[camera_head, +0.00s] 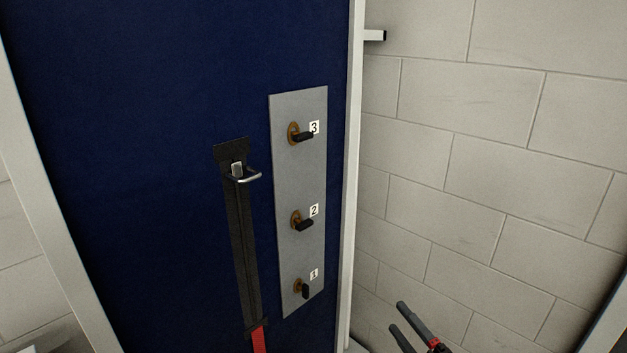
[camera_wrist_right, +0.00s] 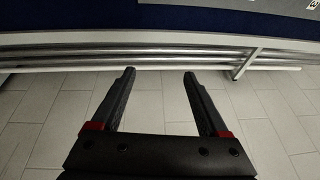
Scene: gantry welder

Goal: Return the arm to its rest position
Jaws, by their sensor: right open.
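My right gripper (camera_head: 402,318) shows at the bottom right of the head view, in front of the block wall and right of the blue panel. In the right wrist view its two dark fingers (camera_wrist_right: 158,75) are spread apart with nothing between them. Beyond the fingertips are white rails and tiled floor. My left gripper is in neither view.
The blue panel (camera_head: 150,120) carries a grey plate (camera_head: 301,180) with several knobs labelled 1, 2 and 3. Left of the plate hangs a dark strap (camera_head: 241,230) with a metal loop (camera_head: 246,177). A white post (camera_head: 352,150) edges the panel. Pale rails (camera_wrist_right: 60,55) run above the tiled floor.

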